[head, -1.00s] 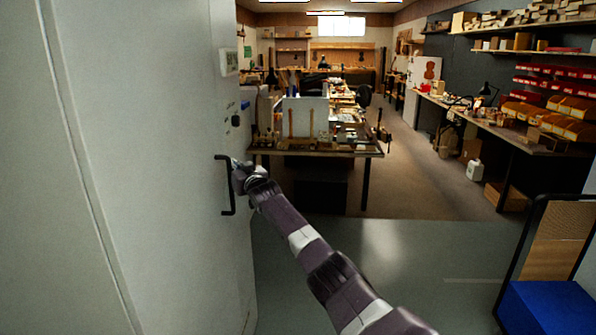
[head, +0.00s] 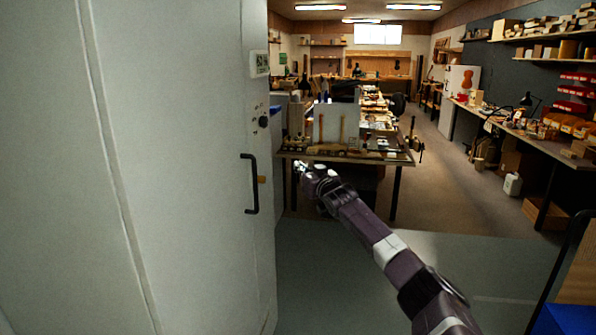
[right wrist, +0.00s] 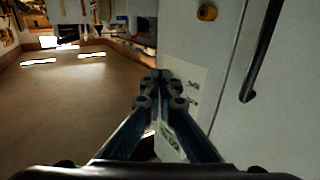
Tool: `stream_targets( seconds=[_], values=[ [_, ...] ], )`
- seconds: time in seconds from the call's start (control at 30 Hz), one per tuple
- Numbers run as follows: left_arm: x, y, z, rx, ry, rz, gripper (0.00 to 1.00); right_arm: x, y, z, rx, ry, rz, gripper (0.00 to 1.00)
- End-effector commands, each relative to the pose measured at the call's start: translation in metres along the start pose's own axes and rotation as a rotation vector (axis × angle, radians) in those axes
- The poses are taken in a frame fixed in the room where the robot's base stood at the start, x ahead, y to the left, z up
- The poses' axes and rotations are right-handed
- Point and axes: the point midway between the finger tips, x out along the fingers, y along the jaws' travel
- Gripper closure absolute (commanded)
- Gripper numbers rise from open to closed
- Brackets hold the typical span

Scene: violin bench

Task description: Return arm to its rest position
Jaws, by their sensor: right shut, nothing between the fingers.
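My right arm reaches in from the lower right of the head view. Its gripper (head: 299,168) is in the air to the right of the black door handle (head: 251,184), apart from it. In the right wrist view the fingers (right wrist: 160,92) meet, shut with nothing between them. The white cabinet door (head: 185,180) fills the left of the head view. The handle also shows at the upper right of the right wrist view (right wrist: 262,55). My left gripper is not in view.
A workbench (head: 345,156) with tools stands beyond my gripper. A long bench (head: 540,143) with bins runs along the right wall. A blue object (head: 566,320) with a black frame is at the lower right. The floor (head: 440,200) between the benches is clear.

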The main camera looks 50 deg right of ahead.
Motion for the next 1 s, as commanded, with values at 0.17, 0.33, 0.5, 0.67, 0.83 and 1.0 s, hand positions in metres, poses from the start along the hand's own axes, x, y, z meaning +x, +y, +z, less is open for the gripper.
stream_targets(
  seconds=[0.17,0.33,0.5,0.67,0.83,1.0],
  values=[
    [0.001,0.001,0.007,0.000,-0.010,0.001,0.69,-0.002,0.003,-0.001,0.000,0.001,-0.001,1.00],
    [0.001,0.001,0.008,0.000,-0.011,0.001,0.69,-0.002,0.002,0.002,-0.001,-0.003,-0.001,1.00],
    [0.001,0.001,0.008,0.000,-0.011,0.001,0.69,-0.003,-0.007,0.059,-0.021,-0.075,-0.003,1.00],
    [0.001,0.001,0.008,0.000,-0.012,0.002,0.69,-0.018,-0.025,0.172,-0.076,-0.220,-0.013,1.00],
    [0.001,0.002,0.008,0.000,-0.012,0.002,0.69,-0.056,-0.045,0.296,-0.142,-0.382,-0.034,1.00],
    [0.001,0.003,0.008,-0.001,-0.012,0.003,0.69,-0.115,-0.065,0.413,-0.209,-0.544,-0.068,1.00]
  ],
)
